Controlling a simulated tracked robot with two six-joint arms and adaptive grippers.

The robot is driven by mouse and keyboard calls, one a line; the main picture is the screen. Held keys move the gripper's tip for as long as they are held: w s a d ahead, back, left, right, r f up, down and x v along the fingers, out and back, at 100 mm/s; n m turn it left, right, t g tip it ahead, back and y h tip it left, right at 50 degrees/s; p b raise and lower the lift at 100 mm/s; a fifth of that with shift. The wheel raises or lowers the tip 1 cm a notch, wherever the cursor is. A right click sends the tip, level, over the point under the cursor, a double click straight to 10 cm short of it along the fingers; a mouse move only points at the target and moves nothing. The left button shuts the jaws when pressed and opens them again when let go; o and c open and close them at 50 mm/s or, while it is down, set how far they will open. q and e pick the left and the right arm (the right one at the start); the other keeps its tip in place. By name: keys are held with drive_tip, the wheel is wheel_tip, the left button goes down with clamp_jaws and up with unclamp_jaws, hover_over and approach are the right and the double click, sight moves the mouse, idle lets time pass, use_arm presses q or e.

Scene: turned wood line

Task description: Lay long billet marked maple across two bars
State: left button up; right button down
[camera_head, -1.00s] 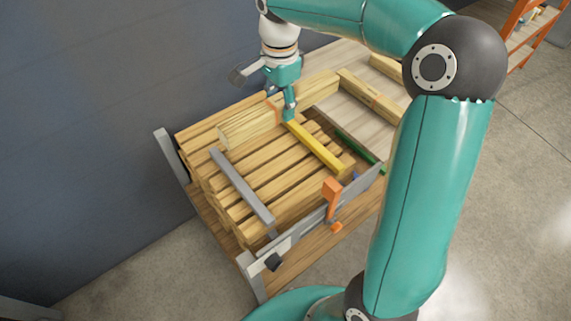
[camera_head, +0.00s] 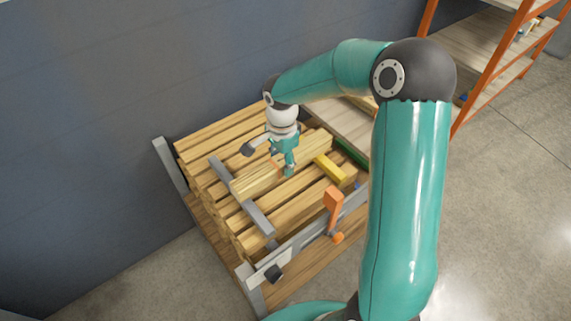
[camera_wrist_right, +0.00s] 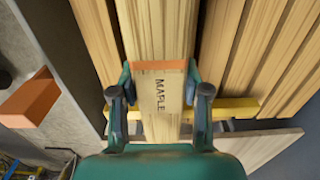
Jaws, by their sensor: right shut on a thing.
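The long pale billet (camera_head: 253,180) is in my right gripper (camera_head: 283,169). The word MAPLE and an orange band show on the billet in the right wrist view (camera_wrist_right: 160,85), with one finger on each side (camera_wrist_right: 160,98). In the head view its near-left end overlaps the grey bar (camera_head: 262,221), and its other end reaches towards the yellow bar (camera_head: 330,168). The yellow bar passes behind the billet in the right wrist view (camera_wrist_right: 236,108). I cannot tell whether the billet touches either bar. My left gripper is not in view.
Several wooden slats (camera_head: 205,133) lie stacked beneath the bars. An orange clamp-like piece (camera_head: 333,200) stands at the front rail. Grey posts (camera_head: 170,160) edge the stack, a dark wall (camera_head: 90,120) is behind, and an orange-framed shelf (camera_head: 480,75) stands at right.

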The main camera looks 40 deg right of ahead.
sight(282, 159)
drive_tip(key=shift+f, duration=1.15)
drive_tip(key=shift+f, duration=0.1)
drive_tip(key=c, duration=0.6)
unclamp_jaws()
drive_tip(key=shift+o, duration=0.2)
drive_tip(key=shift+r, duration=0.2)
wheel_tip(282, 159, up, 12)
drive_tip(key=shift+f+p, duration=0.1)
drive_tip(key=shift+p, duration=0.45)
